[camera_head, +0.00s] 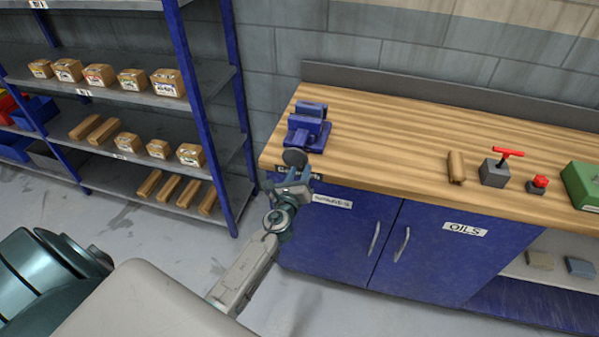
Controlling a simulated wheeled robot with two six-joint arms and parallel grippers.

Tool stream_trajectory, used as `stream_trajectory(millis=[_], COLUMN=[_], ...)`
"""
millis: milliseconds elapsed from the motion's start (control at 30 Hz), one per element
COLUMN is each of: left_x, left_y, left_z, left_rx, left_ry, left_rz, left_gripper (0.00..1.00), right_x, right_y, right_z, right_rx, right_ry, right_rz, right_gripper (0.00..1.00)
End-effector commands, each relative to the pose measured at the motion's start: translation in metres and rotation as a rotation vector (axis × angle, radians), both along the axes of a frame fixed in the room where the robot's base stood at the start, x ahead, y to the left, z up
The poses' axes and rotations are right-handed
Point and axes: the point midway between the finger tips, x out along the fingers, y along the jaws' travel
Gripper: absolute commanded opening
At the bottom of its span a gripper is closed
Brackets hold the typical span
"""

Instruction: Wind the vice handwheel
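The blue vice (309,127) stands on the left end of the wooden bench top, near its front edge. Its handwheel (294,157) is a dark grey disc at the front of the vice, by the bench edge. My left gripper (297,180) is just below and in front of the handwheel. The gripper is small and partly merged with the wheel in this view, so I cannot tell whether its fingers are open or shut, or whether they touch the rim. My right gripper is not in view.
The bench top (400,130) is clear right of the vice up to a wooden block (456,167), a red-handled grey block (495,171) and a green box (583,185). Blue cupboard doors (340,228) are below. A shelf rack (210,85) with boxes stands left.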

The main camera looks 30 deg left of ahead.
Motion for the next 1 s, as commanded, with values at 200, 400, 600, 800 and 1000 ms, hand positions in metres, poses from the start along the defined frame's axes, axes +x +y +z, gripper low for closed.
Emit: stream_trajectory(millis=[200,400,600,800,1000], left_x=[0.0,0.0,-0.001,-0.001,-0.001], left_y=[0.0,0.0,0.002,0.002,0.005], left_z=[0.0,0.0,0.007,0.008,0.012], left_rx=[-0.003,-0.038,-0.278,-0.298,-0.437], left_ry=[-0.001,-0.01,-0.067,-0.071,-0.107], left_rz=[0.0,0.0,0.001,0.001,0.0], left_gripper=[0.13,0.0,0.0,0.0,0.0], right_x=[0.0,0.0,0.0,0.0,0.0], right_y=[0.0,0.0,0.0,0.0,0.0], right_z=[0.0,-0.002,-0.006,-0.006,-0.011], right_rx=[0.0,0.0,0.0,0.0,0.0], right_ry=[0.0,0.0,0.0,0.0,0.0], right_rz=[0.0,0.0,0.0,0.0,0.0], right_gripper=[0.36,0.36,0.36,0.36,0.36])
